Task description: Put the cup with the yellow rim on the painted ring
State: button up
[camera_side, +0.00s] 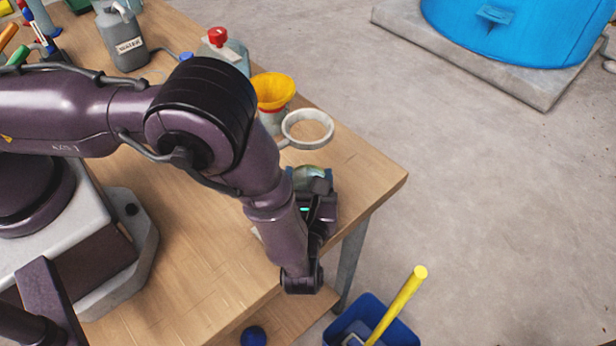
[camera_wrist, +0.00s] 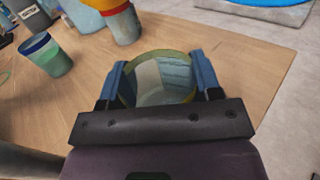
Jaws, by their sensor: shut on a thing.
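The cup with the yellow rim (camera_wrist: 163,80) is between the two blue fingers of my gripper (camera_wrist: 160,82) in the wrist view; I look into its pale, glassy inside. In the side view the cup (camera_side: 311,171) shows only partly, behind my gripper (camera_side: 318,190) near the table's right part. My gripper is shut on the cup. I cannot tell whether its base touches the table. A pale ring (camera_side: 307,129) shows beyond the cup in the side view; I cannot tell whether it is painted or a raised hoop. My arm hides part of the table.
A yellow funnel (camera_side: 272,92) stands beside the pale ring. A grey jug (camera_side: 124,42) and a red-capped bottle (camera_side: 228,48) are at the back. The table's right edge (camera_side: 382,196) is close.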

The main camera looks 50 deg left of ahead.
jog(key=o, duration=0.6)
jog(key=shift+f, duration=0.1)
jog(key=v, duration=1.2)
jog(key=shift+r, duration=0.2)
